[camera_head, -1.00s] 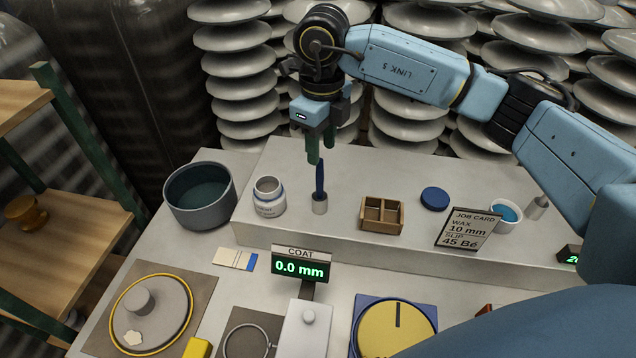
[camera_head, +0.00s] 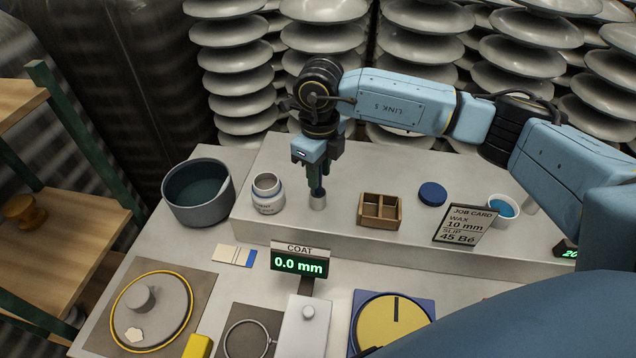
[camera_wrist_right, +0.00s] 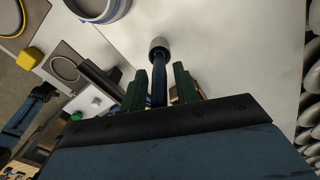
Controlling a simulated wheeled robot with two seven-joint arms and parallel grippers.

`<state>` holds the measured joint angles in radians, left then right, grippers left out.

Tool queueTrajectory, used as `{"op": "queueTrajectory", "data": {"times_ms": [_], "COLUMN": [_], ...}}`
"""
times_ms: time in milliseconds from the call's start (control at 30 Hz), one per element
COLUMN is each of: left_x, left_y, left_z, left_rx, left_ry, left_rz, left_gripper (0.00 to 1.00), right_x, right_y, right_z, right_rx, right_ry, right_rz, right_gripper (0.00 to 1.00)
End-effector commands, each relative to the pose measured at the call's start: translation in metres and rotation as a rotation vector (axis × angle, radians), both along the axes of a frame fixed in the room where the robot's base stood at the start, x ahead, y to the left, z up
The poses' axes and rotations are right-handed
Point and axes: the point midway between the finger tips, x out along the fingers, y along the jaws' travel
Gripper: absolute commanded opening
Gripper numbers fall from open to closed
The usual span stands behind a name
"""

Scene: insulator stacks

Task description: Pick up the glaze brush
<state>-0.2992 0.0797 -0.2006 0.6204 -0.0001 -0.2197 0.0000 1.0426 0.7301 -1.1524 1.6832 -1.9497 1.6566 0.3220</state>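The glaze brush (camera_head: 317,203) stands upright on the raised shelf, its blue handle up and a grey metal cylinder at its foot. My right gripper (camera_head: 315,185) points down over it, its green fingers hiding most of the handle in the head view. In the right wrist view the blue handle (camera_wrist_right: 158,92) runs between the two fingers of the right gripper (camera_wrist_right: 161,78). A gap shows on each side of the handle, so the fingers are open around it. My left gripper is not in the head view.
A labelled jar (camera_head: 267,195) stands close left of the brush. A wooden divided box (camera_head: 380,210) stands to its right, then a blue disc (camera_head: 432,193) and job card (camera_head: 466,225). A grey bowl (camera_head: 199,205) is far left. The COAT display (camera_head: 299,262) stands in front.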

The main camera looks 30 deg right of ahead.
Motion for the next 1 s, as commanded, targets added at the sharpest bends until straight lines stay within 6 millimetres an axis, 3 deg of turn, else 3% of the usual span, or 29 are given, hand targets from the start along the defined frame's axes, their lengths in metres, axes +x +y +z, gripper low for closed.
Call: {"op": "queueTrajectory", "data": {"times_ms": [33, 200, 567, 1000], "left_x": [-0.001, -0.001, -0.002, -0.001], "left_y": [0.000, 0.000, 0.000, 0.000], "left_z": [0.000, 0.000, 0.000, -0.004], "left_rx": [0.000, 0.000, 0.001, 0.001], "left_ry": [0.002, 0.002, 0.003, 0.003], "left_rz": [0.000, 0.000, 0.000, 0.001], "left_gripper": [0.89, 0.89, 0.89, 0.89], "right_x": [0.000, 0.000, 0.001, 0.001], "right_y": [0.000, 0.000, 0.000, 0.000], "right_z": [0.000, 0.000, 0.004, 0.082], "right_rx": [0.000, 0.000, 0.001, 0.001], "right_ry": [0.000, 0.000, -0.002, -0.003], "right_rz": [0.000, 0.000, 0.000, 0.001], "right_gripper": [0.23, 0.01, 0.00, 0.00]}}
